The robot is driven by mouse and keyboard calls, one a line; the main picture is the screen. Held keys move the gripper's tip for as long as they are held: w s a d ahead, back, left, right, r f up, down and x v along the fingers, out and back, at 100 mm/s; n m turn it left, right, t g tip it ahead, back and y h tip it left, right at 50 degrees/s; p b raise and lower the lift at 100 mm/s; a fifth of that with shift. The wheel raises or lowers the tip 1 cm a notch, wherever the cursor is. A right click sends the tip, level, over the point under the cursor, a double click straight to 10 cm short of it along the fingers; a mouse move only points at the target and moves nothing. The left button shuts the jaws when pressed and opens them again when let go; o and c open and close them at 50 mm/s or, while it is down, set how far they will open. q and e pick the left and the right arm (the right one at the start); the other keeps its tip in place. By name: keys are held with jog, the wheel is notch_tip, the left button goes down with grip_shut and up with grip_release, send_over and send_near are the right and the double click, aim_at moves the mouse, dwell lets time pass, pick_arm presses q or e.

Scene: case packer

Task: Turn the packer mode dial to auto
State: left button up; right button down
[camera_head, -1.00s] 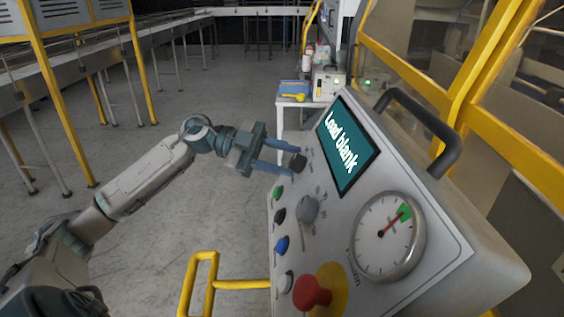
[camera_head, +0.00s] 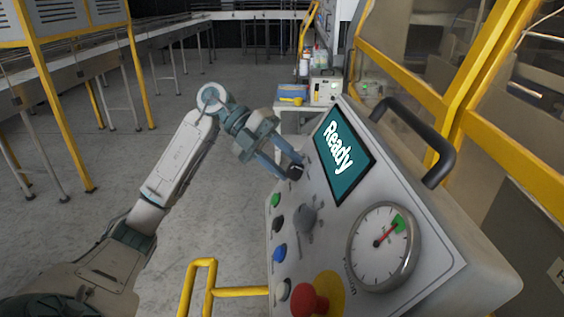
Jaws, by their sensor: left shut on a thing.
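The control panel (camera_head: 345,240) is tilted and fills the right half of the head view. The mode dial (camera_head: 296,173) is a dark knob at the panel's upper left, beside the screen. My left gripper (camera_head: 289,168) is shut on this dial, with blue-grey fingers on either side that partly hide it. The dial's labels are too small or covered to read. The screen (camera_head: 345,155) shows "Ready". My right gripper is out of view.
Below the dial are a grey knob (camera_head: 305,218), several push buttons such as the green one (camera_head: 275,200), a red emergency button (camera_head: 309,299) and a gauge (camera_head: 381,247). A black handle (camera_head: 428,135) arches along the panel's top edge. A yellow rail (camera_head: 205,270) stands at front left.

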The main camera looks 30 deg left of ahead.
pick_arm(q)
jog(key=shift+d+m+y, duration=0.1)
jog(key=shift+m+y, duration=0.5)
jog(key=shift+m, duration=0.3)
jog(key=o, duration=1)
jog(key=shift+r, duration=0.1)
